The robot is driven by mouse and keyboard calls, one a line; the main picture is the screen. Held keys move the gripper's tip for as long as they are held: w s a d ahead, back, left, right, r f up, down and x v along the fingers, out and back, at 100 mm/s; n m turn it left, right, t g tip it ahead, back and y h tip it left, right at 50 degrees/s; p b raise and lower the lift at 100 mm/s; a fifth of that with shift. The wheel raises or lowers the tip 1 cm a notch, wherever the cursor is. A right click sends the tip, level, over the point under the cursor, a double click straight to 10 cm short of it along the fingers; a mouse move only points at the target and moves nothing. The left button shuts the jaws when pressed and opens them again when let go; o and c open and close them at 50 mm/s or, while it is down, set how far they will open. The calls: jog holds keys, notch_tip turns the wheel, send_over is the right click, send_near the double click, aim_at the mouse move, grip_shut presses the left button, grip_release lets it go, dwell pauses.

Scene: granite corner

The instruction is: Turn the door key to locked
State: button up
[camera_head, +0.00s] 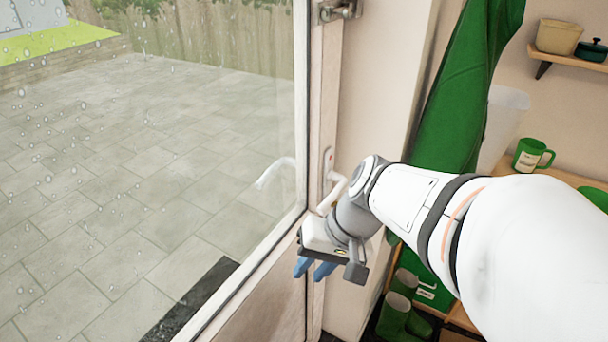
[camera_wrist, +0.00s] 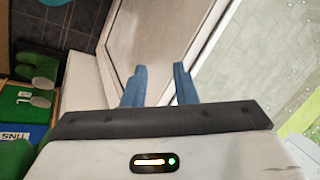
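The glazed white door (camera_head: 307,120) fills the left and middle of the head view. Its handle plate (camera_head: 328,158) carries a small red mark, and a pale lever handle (camera_head: 333,190) is just below it. I cannot make out the key in either view; my gripper and wrist cover part of the door edge below the lever. My gripper (camera_head: 314,268) is below the lever, close to the door's edge, with its blue fingers pointing down. In the wrist view the two fingers (camera_wrist: 159,74) stand apart with nothing between them; the door's lower panel and frame are beyond.
A green garment (camera_head: 465,90) hangs on the wall right of the door. Green boots (camera_head: 398,305) stand below my arm. A shelf (camera_head: 575,60) and a green mug (camera_head: 532,154) are at the right. Wet paving shows through the glass.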

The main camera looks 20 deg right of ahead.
jog(key=w+d+f+m+t+y+b, duration=0.3)
jog(key=w+f+m+t+y+b, duration=0.3)
jog(key=w+f+b, duration=0.4)
jog(key=w+d+f+m+t+h+b, duration=0.1)
jog(key=w+d+m+t+h+b, duration=0.15)
jog(key=d+t, duration=0.35)
jog(key=w+d+m+t+h+b, duration=0.2)
jog(key=w+d+m+t, duration=0.15)
jog(key=d, duration=0.55)
jog(key=x, duration=0.8)
jog(key=shift+a+f+n+p, duration=0.2)
jog(key=shift+n+p, duration=0.1)
jog(key=shift+p, duration=0.15)
jog(key=shift+g+y, duration=0.25)
grip_shut()
